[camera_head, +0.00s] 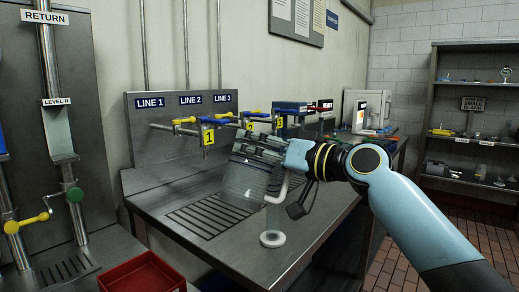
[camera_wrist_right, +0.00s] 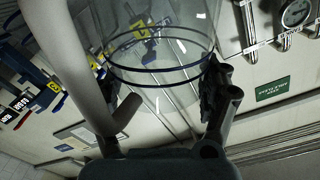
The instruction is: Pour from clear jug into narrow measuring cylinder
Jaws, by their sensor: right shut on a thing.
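The clear jug (camera_head: 243,181) hangs over the steel bench, slightly tilted, in the middle of the head view. My right gripper (camera_head: 262,148) is shut on it near its upper part. In the right wrist view the jug's clear wall (camera_wrist_right: 165,75) with dark rings lies between the fingers (camera_wrist_right: 165,105), and its pale bent handle (camera_wrist_right: 85,70) shows at the left. I cannot tell how much liquid it holds. A white round foot (camera_head: 272,239) stands on the bench below and right of the jug; it looks like the measuring cylinder's base, its clear body hardly visible. My left gripper is not in view.
A slotted drain (camera_head: 205,219) lies in the bench top. Taps with yellow and blue handles (camera_head: 207,123) stick out from the back panel behind the jug. A red tray (camera_head: 140,275) is at the front left. The bench right of the foot is clear.

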